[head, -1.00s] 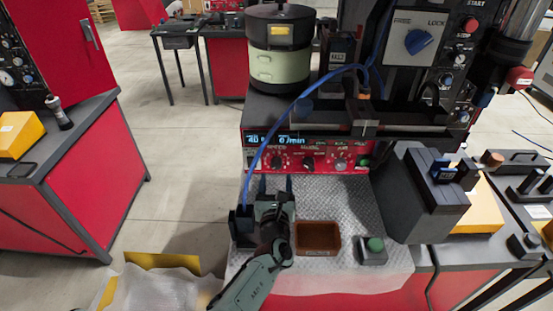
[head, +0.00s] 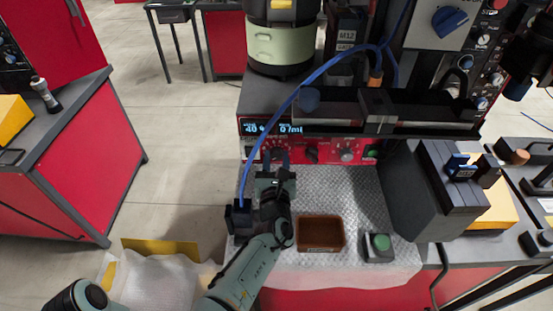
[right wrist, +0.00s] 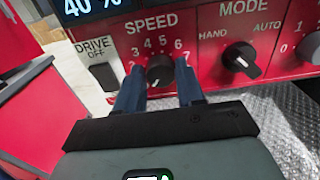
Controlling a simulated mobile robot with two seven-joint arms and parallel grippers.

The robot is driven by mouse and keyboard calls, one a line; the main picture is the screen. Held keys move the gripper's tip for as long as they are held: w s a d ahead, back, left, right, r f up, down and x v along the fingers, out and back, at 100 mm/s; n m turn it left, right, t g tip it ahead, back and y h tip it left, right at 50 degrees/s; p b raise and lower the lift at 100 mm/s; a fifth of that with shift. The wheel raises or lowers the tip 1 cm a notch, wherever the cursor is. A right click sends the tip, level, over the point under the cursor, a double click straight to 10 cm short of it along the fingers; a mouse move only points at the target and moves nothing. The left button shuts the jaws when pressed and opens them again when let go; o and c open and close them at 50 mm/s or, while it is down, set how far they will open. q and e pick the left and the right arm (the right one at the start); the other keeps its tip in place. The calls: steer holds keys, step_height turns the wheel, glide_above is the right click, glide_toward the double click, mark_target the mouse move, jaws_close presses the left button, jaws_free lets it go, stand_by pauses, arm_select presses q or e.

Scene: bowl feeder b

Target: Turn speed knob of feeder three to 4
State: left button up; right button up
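The black speed knob (right wrist: 160,70) sits on the red control panel (right wrist: 215,45) under the label SPEED, with a dial of numbers around it. The digits 3 to 7 can be read; I cannot tell surely which one the pointer marks. My right gripper (right wrist: 159,84) has its two blue fingers apart, one on each side of the knob, with gaps between them and the knob. In the head view the right gripper (head: 276,157) is in front of the panel's left part and hides the knob. My left gripper is not in view.
The mode knob (right wrist: 240,60) is right of the speed knob, and the drive switch (right wrist: 104,76) is left. A blue cable (head: 290,100) arches over the display (head: 270,127). A brown tray (head: 320,233) and a green button box (head: 379,245) stand on the mat.

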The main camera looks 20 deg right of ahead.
steer(key=c, duration=0.5)
steer(key=shift+m, duration=0.4)
steer(key=m+p, duration=0.1)
steer(key=m, duration=0.2)
steer(key=shift+d+m, duration=0.1)
steer(key=shift+m, duration=0.2)
steer(key=m, duration=1.2)
steer(key=shift+d+f+m+p, duration=0.1)
steer(key=shift+f+m+p, duration=0.05)
steer(key=shift+m+p, duration=0.2)
steer(key=m, duration=0.6)
steer(key=shift+m, duration=0.25)
